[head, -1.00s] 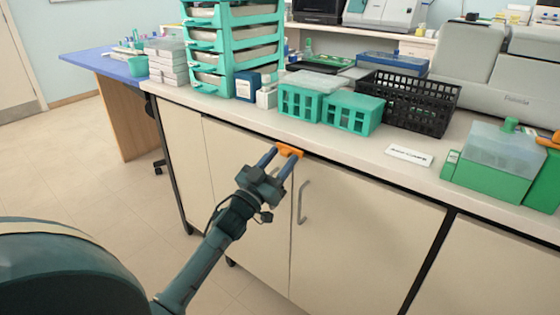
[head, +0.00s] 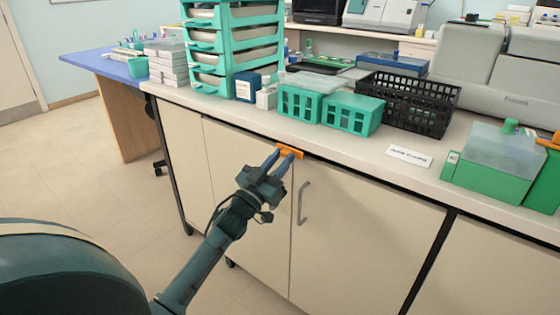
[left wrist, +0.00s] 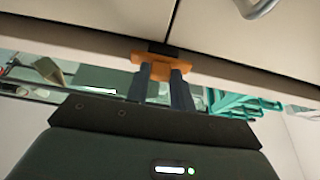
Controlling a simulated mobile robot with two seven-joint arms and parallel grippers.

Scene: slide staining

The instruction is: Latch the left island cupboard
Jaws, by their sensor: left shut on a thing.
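The orange latch (head: 291,151) sits at the top edge of the island cupboard (head: 248,190), over the seam between its two cream doors. It also shows in the left wrist view (left wrist: 160,62), with a dark block beside it. My left gripper (head: 283,161) reaches it from the front, its two blue-grey fingers shut on the latch. The fingers (left wrist: 160,80) meet the latch in the wrist view and hide part of it. The doors look closed. A grey curved handle (head: 302,203) is on the right door. My right gripper is in neither view.
The countertop (head: 360,152) above holds green racks (head: 352,113), a black basket (head: 408,103), a label card (head: 409,156) and a green box with a clear lid (head: 500,160). The floor (head: 100,190) left of the cupboard is clear.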

